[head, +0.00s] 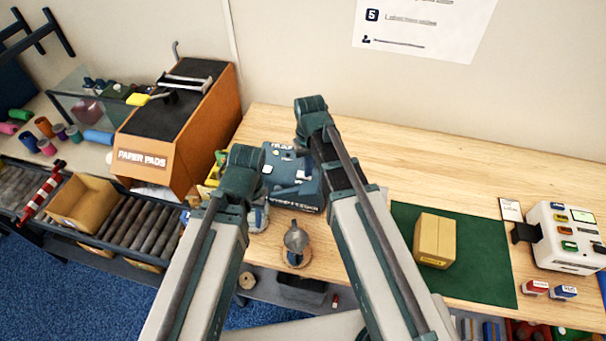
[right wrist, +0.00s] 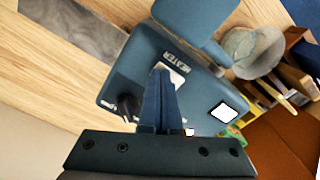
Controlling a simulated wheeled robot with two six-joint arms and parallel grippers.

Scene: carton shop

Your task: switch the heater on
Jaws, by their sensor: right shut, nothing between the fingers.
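The heater is a blue box (head: 290,178) on the wooden bench, partly hidden behind my right arm in the head view. In the right wrist view the heater (right wrist: 185,95) shows its "HEATER" label, a pale switch plate (right wrist: 177,76), a black knob and a white square. My right gripper (right wrist: 161,74) is shut and empty, with its fingertips over the plate. They hide part of the plate; I cannot tell whether they touch it. The switch position cannot be made out. My left arm ends left of the heater in the head view; its fingers are hidden.
An orange paper-pads unit (head: 160,152) stands left of the heater. A grey tool on a round wooden base (head: 296,257) stands in front. A carton (head: 435,240) sits on a green mat (head: 484,262) at right. A white labelled device (head: 568,240) is further right. The bench's back is clear.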

